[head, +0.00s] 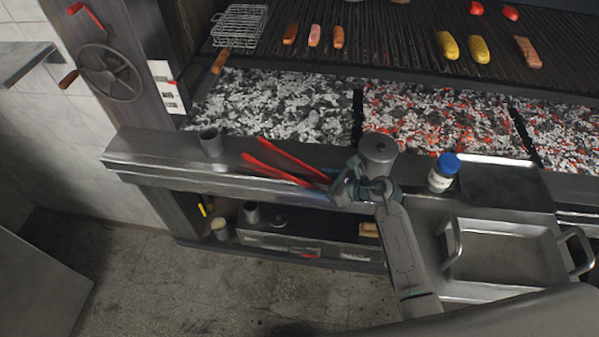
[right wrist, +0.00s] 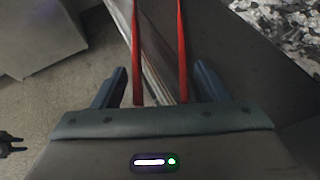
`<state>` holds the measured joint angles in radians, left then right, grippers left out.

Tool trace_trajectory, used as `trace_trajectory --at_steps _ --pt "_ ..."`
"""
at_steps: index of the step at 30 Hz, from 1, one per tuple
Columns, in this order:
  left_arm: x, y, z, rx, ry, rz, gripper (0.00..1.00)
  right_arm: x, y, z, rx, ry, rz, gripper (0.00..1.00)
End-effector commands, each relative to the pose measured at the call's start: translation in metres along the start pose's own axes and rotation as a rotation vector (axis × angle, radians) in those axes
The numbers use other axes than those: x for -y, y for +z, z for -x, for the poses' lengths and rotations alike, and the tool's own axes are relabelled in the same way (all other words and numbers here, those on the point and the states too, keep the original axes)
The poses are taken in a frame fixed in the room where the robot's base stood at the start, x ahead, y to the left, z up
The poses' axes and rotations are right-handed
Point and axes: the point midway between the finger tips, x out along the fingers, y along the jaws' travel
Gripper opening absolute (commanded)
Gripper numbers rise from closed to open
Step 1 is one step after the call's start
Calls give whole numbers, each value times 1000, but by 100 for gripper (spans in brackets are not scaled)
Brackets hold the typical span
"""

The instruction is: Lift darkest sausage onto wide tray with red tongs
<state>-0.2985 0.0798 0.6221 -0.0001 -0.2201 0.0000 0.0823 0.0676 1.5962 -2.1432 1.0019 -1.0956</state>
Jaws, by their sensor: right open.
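The red tongs (head: 285,163) lie on the grill's front ledge, arms spread in a V. My right gripper (head: 345,186) is at their right end. In the right wrist view the open fingers of my right gripper (right wrist: 160,80) stand either side of the red tongs (right wrist: 182,50), with gaps; nothing is gripped. Three sausages lie on the grate: a brownish left one (head: 291,33), which looks darkest, a pinkish middle one (head: 314,35) and an orange-brown right one (head: 338,37). The wide metal tray (head: 507,226) with two handles is at lower right. A dark clawed part at the right wrist view's left edge may be my left gripper (right wrist: 10,145).
A lidded metal pot (head: 378,150) stands close behind my right gripper. A blue-capped jar (head: 443,172) is to its right, and a metal cup (head: 210,141) left of the tongs. Glowing coals (head: 420,117) lie behind the ledge. Corn (head: 447,45) is on the grate.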

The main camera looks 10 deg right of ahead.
Motion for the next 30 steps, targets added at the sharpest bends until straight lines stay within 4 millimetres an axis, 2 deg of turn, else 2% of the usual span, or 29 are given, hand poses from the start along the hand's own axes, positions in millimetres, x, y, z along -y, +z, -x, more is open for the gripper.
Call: trace_trajectory --at_steps 3,6,10,11,17,30 --pt "0 2 0 3 0 0 36 0 0 0 0 0 0 68" --pt "0 3 0 4 0 0 36 0 0 0 0 0 0 50" --pt "0 3 0 4 0 0 36 0 0 0 0 0 0 52" --pt "0 3 0 4 0 0 36 0 0 0 0 0 0 47" --pt "0 3 2 4 0 0 36 0 2 1 1 0 0 47" --pt "3 -1 41 4 0 0 36 0 47 23 2 0 1 47"
